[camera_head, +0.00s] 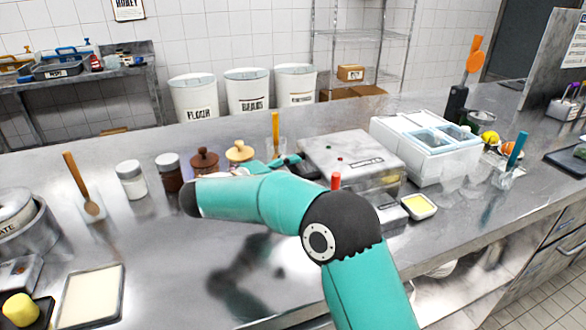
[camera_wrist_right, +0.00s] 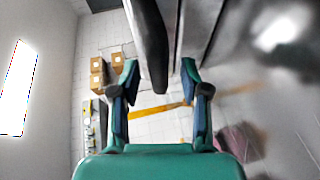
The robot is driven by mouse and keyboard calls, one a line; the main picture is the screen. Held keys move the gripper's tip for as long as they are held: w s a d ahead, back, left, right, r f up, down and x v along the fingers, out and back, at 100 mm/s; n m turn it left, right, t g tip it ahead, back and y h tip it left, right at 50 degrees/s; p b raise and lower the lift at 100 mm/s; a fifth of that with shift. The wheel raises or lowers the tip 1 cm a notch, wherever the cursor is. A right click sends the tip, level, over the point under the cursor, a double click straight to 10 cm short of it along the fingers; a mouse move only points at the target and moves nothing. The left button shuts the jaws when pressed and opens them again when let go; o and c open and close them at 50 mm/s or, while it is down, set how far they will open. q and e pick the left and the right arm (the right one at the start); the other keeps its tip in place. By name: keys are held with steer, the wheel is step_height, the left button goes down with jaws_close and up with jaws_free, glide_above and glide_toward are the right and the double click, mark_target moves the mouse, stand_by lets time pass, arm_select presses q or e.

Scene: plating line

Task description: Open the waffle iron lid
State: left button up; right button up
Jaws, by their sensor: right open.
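The waffle iron (camera_head: 345,152) is a grey metal box with a label and small red and green dots on top. It stands on the steel counter, and its lid looks shut. My right gripper (camera_head: 292,161) is at its left side, largely hidden behind my teal arm. In the right wrist view my right gripper (camera_wrist_right: 160,85) is open. A dark, rounded bar (camera_wrist_right: 150,45), probably the lid handle, reaches in between its fingertips from above. I cannot tell whether the fingers touch it. My left gripper is not in view.
A white bin unit (camera_head: 430,150) stands right of the iron, and a small yellow-filled dish (camera_head: 419,206) sits in front of it. Jars (camera_head: 131,180) and brown-lidded pots (camera_head: 204,163) stand to the left. The counter before the jars is mostly clear.

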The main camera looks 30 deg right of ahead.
steer(key=shift+x, duration=0.8)
steer(key=shift+c, duration=0.4)
jaws_close()
